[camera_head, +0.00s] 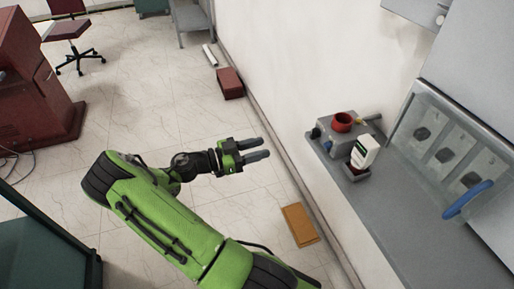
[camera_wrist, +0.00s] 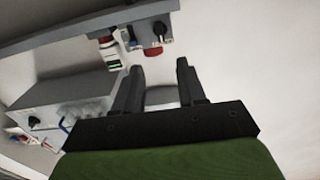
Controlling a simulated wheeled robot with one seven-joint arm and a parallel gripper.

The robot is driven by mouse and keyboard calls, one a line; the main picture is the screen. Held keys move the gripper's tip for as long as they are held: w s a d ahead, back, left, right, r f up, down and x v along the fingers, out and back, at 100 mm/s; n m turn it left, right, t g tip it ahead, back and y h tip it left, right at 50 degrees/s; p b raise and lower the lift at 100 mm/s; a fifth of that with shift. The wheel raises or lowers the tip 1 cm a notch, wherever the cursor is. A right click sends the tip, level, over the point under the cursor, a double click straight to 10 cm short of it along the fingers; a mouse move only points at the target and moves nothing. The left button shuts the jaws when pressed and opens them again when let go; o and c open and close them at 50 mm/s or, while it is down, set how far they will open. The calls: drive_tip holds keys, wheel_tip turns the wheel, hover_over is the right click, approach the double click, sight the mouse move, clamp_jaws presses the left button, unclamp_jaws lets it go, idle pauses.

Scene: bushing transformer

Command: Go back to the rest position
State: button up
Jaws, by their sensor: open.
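My gripper (camera_head: 262,149) is open and empty, held over the floor left of the wall shelf in the head view. Its two fingers point right, towards the wall, and a gap shows between them. In the wrist view my gripper (camera_wrist: 160,75) also shows open, with nothing between its fingers. My green arm reaches up from the bottom of the head view, bent at the elbow.
A grey shelf (camera_head: 400,215) on the right holds a red round part (camera_head: 342,122) and a white box (camera_head: 364,152). A clear-fronted panel (camera_head: 445,145) with a blue handle (camera_head: 468,200) stands beside them. An orange box (camera_head: 299,225) and a dark red box (camera_head: 230,83) lie on the floor.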

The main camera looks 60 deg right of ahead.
idle(0.4)
drive_tip(key=w+a+r+n+t+y+p, duration=0.25)
drive_tip(key=a+r+n+t+y, duration=0.3)
drive_tip(key=a, duration=0.35)
drive_tip(key=w+a+r+n+t+y+p, duration=0.2)
drive_tip(key=a+r+n+t+y+p, duration=0.2)
drive_tip(key=a+r+n+t, duration=0.25)
drive_tip(key=s+a+r+n+t+y+p, duration=0.2)
drive_tip(key=s+a+r+n, duration=0.1)
drive_tip(key=a+r+n, duration=0.2)
drive_tip(key=s+a+r+n+t+y+p, duration=0.2)
drive_tip(key=a+r+n, duration=0.4)
drive_tip(key=a+n, duration=0.3)
drive_tip(key=s+a+t, duration=0.1)
drive_tip(key=s+a, duration=0.1)
drive_tip(key=a, duration=0.1)
drive_tip(key=shift+s+a+r+n, duration=0.15)
drive_tip(key=shift+s+a+n, duration=0.05)
drive_tip(key=shift+a+n, duration=0.1)
